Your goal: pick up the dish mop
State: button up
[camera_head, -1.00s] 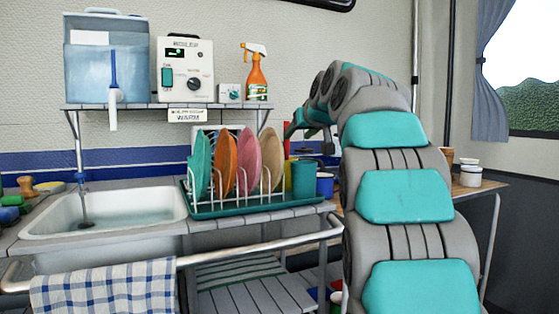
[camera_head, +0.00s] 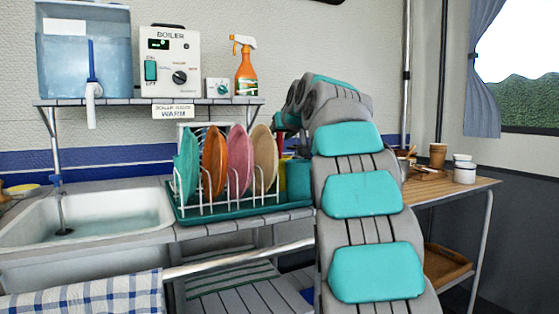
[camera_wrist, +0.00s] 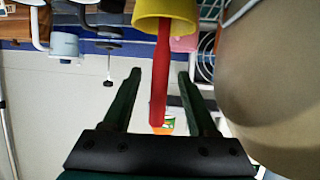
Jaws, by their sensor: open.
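In the wrist view, a red handle (camera_wrist: 161,75), which looks like the dish mop's, sticks out of a yellow cup-like piece (camera_wrist: 165,8) at the top edge. The mop's head is not visible. My gripper (camera_wrist: 159,74) is open, with one dark green finger on each side of the red handle. Gaps show on both sides, so the fingers do not grip it. In the head view, a strip of the yellow piece (camera_head: 281,180) shows behind the plates; my arm hides most of the gripper area.
A beige plate (camera_wrist: 275,70) fills the right of the wrist view, close to the right finger. In the head view, the dish rack (camera_head: 230,207) holds several plates, with a teal cup (camera_head: 298,180) beside it. The sink (camera_head: 85,225) is left; a shelf (camera_head: 150,101) hangs above.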

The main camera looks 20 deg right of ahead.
jog(key=shift+x, duration=1.55)
grip_shut()
